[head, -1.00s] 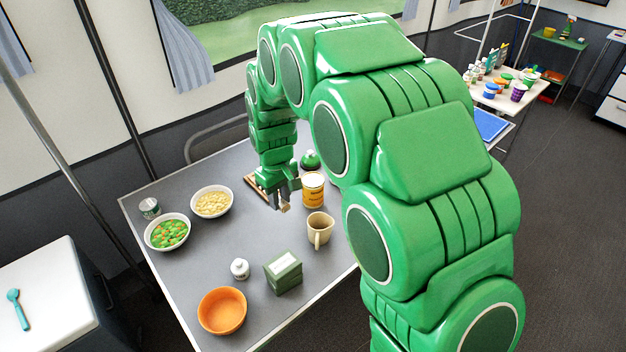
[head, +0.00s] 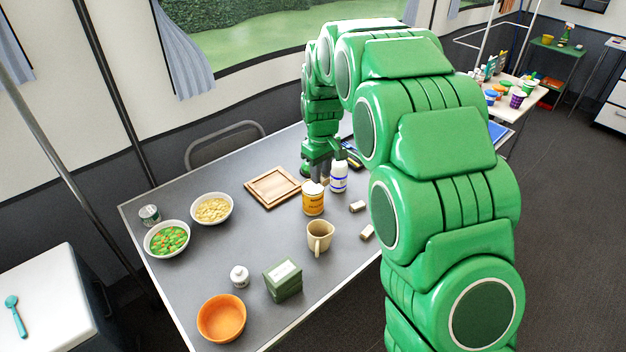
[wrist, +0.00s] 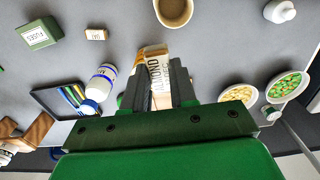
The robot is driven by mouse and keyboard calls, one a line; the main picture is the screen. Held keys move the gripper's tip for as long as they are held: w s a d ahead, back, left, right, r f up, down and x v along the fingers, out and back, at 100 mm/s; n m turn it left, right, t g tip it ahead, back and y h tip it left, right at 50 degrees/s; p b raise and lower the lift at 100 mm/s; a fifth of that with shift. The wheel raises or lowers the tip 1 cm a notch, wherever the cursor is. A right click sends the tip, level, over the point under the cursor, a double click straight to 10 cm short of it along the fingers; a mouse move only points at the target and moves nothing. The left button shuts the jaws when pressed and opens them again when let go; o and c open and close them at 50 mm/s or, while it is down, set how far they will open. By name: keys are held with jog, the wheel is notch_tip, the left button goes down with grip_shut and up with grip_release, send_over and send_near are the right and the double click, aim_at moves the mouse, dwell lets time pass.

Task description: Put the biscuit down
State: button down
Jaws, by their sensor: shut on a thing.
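My gripper (wrist: 157,68) is shut on the biscuit (wrist: 158,92), a pale packet with ALMOND lettering, in the wrist view. In the head view my gripper (head: 318,172) is low over the grey table, just behind the orange can (head: 313,202). There the held biscuit is hard to tell from the can's pale top. Whether it touches anything cannot be told. A square wooden tray (head: 272,202) lies empty to the left of my gripper. A white bottle with a blue band (head: 338,182) stands close on the right; it also shows in the wrist view (wrist: 101,80).
A beige mug (head: 320,236) stands in front of the can. Small pale packets (head: 357,206) lie right of it. A green box (head: 283,281), orange bowl (head: 221,320) and food bowls (head: 166,240) stand farther left and forward. A dark tray (wrist: 45,98) lies beyond the bottle. The table's left-middle is clear.

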jog(key=w+a+f, duration=0.2)
jog(key=w+f, duration=0.1)
jog(key=w, duration=0.2)
send_over(313, 186)
jog(key=s, duration=0.1)
notch_tip(313, 186, down, 4)
jog(key=shift+s+d+f, duration=0.1)
jog(key=shift+d, duration=0.05)
jog(key=shift+w+f, duration=0.5)
jog(key=shift+f, duration=1.7)
jog(key=shift+f, duration=0.1)
jog(key=c, duration=0.9)
grip_release()
